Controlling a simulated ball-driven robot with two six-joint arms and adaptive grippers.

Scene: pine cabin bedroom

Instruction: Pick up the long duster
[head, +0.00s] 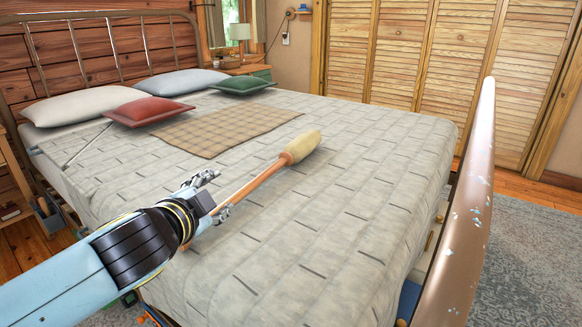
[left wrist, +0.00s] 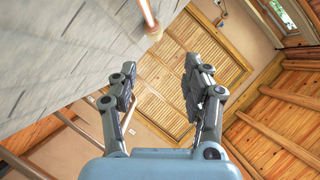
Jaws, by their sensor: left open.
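The long duster (head: 268,173) has a thin orange-brown handle and a cream, rounded head (head: 304,146). It shows over the quilted bed, its head pointing away to the right. My left gripper (head: 215,195) is open at the near end of the handle, which is partly hidden by the fingers and wrist. In the left wrist view the gripper (left wrist: 160,65) has its fingers apart with nothing seen between them. Part of the duster (left wrist: 149,14) shows there at the top edge, beyond the fingertips. My right gripper is not in view.
The bed (head: 340,220) fills the middle. A red pillow (head: 148,110), a green pillow (head: 243,85) and a plaid blanket (head: 225,130) lie farther back. A worn brown rail (head: 470,215) rises at the right. The quilt right of the duster is clear.

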